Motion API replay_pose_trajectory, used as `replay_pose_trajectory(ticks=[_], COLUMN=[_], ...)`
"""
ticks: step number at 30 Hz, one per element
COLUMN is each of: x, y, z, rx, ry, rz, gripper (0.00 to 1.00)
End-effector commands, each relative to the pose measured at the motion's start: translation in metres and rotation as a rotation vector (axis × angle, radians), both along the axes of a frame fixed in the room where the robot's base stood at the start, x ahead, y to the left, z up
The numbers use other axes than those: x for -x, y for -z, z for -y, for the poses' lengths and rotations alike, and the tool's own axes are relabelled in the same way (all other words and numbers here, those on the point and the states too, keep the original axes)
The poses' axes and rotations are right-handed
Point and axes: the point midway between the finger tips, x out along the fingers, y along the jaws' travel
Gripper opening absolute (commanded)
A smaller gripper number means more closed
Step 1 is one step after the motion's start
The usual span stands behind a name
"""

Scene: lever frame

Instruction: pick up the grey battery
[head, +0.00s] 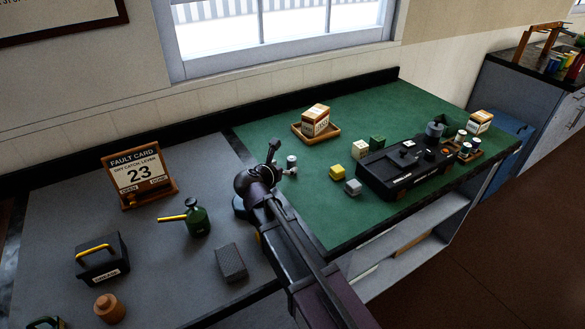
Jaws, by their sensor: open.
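A small grey block (353,187), which looks like the grey battery, sits on the green mat in front of the black device. Its label or terminals are too small to make out. My arm reaches up from the bottom middle, and my gripper (275,154) is near the left part of the green mat. It is small and dark here, open, with nothing visibly held. It is apart from the grey block, to its left and farther back. A small pale cylinder (291,162) shows close beside the gripper; whether they touch cannot be told.
Yellow (337,172), cream (360,149) and green (377,142) blocks stand near the black device (405,170). A box on a wooden tray (301,131) is behind. An oil can (197,222), dark block (231,262), black case (102,261) and fault card (138,170) are left.

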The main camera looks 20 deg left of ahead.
Motion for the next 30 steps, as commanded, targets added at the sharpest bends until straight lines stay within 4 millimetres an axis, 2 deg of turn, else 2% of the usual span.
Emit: replay_pose_trajectory(ticks=[11,24,30], x=[-0.002,-0.042,-0.050], y=[0.001,0.016,0.017], z=[0.001,0.009,0.011], rx=[-0.001,-0.001,0.000], ry=[0.001,0.004,0.002], rz=[0.000,-0.001,-0.001], gripper=[0.85,0.85,0.85])
